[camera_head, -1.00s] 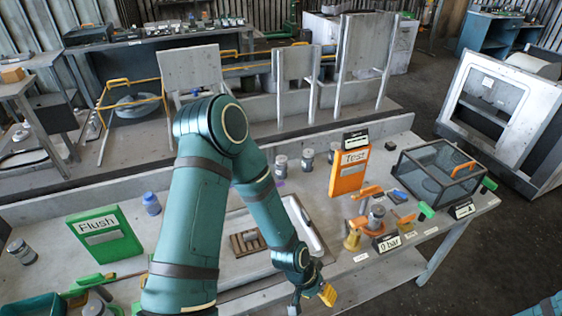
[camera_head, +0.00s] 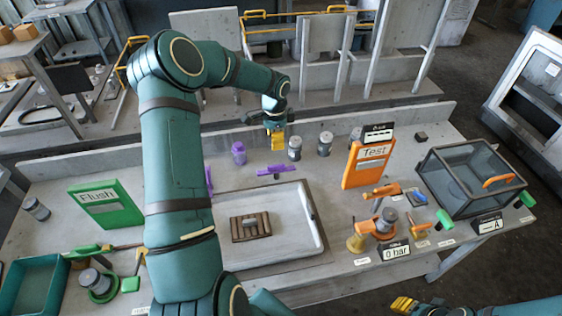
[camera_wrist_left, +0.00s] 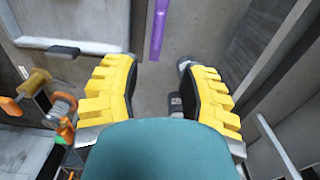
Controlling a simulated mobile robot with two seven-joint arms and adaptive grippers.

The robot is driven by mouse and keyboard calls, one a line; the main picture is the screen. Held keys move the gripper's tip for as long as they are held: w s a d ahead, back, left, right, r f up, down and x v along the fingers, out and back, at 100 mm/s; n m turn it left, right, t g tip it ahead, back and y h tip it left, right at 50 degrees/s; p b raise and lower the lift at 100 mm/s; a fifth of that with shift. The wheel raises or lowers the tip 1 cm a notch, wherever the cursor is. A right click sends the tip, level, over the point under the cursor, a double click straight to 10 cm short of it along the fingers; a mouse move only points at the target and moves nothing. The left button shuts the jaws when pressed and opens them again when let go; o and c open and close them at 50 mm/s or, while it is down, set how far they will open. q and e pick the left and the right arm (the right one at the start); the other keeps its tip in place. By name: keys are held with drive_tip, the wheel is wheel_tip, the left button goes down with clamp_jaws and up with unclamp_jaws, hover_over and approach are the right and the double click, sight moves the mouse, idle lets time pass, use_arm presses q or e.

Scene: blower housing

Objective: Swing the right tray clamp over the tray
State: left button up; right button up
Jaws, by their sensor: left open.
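The white tray (camera_head: 318,232) lies on the bench with a brown slatted block (camera_head: 250,227) in it. A purple clamp bar (camera_head: 276,170), seemingly the right tray clamp, lies sideways at the tray's back edge, not across its middle. Another purple piece (camera_head: 209,181) stands at the tray's back left, partly hidden by my left arm. My left gripper (camera_head: 277,142) is open and empty, above and behind the bar. In the left wrist view a purple bar (camera_wrist_left: 158,30) shows ahead, between the spread yellow fingers (camera_wrist_left: 160,95). My right gripper (camera_head: 418,306) shows only partly at the bottom right.
Grey jars (camera_head: 295,147) stand right of my left gripper, and a purple jar (camera_head: 238,153) stands left of it. The orange Test panel (camera_head: 367,163) and the valve group (camera_head: 385,222) are right of the tray. The green Flush panel (camera_head: 105,204) is left.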

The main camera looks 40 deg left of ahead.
sight(276, 165)
use_arm(q)
wheel_tip(276, 165, down, 13)
drive_tip(key=shift+d+f, duration=0.1)
idle(0.3)
drive_tip(key=shift+o, duration=0.2)
clamp_jaws()
